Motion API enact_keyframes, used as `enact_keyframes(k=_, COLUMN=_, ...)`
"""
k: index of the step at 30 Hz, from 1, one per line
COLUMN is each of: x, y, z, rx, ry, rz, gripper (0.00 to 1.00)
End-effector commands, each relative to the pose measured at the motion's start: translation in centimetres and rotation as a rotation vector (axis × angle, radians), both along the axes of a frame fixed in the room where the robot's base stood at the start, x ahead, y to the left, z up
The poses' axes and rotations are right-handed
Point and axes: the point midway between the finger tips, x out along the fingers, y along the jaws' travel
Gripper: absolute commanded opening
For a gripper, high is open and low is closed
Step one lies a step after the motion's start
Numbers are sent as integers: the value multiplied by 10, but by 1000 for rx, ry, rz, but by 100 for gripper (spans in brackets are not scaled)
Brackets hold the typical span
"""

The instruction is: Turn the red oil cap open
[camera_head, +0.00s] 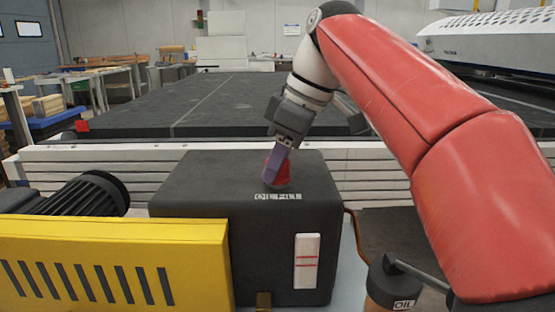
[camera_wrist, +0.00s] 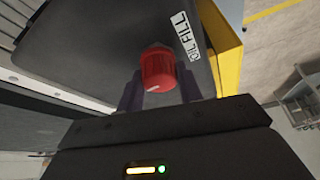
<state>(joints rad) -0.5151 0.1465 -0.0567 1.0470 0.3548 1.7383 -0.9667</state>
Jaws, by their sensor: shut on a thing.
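The red oil cap (camera_wrist: 158,70) sits on top of the dark grey oil box (camera_head: 225,180), beside a white "OIL FILL" label (camera_wrist: 186,37). In the head view only a bit of red cap (camera_head: 268,163) shows past the purple fingers. My gripper (camera_head: 277,172) reaches down onto the cap from above, slightly tilted. Its two purple fingers are shut on the cap, one on each side, as the wrist view also shows (camera_wrist: 160,92). The cap's underside and its seat are hidden.
A yellow slotted guard (camera_head: 110,262) and a black ribbed motor (camera_head: 85,195) are at the left. A white gauge with red lines (camera_head: 307,260) is on the box front. An oil can (camera_head: 392,288) stands at the lower right. A wide black table (camera_head: 200,105) lies behind white rails.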

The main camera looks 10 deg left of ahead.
Motion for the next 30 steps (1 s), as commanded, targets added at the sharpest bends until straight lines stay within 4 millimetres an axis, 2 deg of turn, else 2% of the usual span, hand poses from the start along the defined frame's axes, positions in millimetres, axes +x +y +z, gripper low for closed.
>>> enact_keyframes(k=3, x=0, y=0, z=0, rx=0, ry=-1, rz=-1, gripper=13)
enact_keyframes(k=4, x=0, y=0, z=0, rx=0, ry=-1, rz=-1, gripper=37)
enact_keyframes(k=9, x=0, y=0, z=0, rx=0, ry=-1, rz=-1, gripper=57)
enact_keyframes(k=17, x=0, y=0, z=0, rx=0, ry=-1, rz=-1, gripper=57)
enact_keyframes(k=22, x=1, y=-5, z=11, rx=1, ry=-2, rz=-3, gripper=57)
enact_keyframes(k=30, x=-2, y=-64, z=10, rx=0, ry=-1, rz=-9, gripper=57)
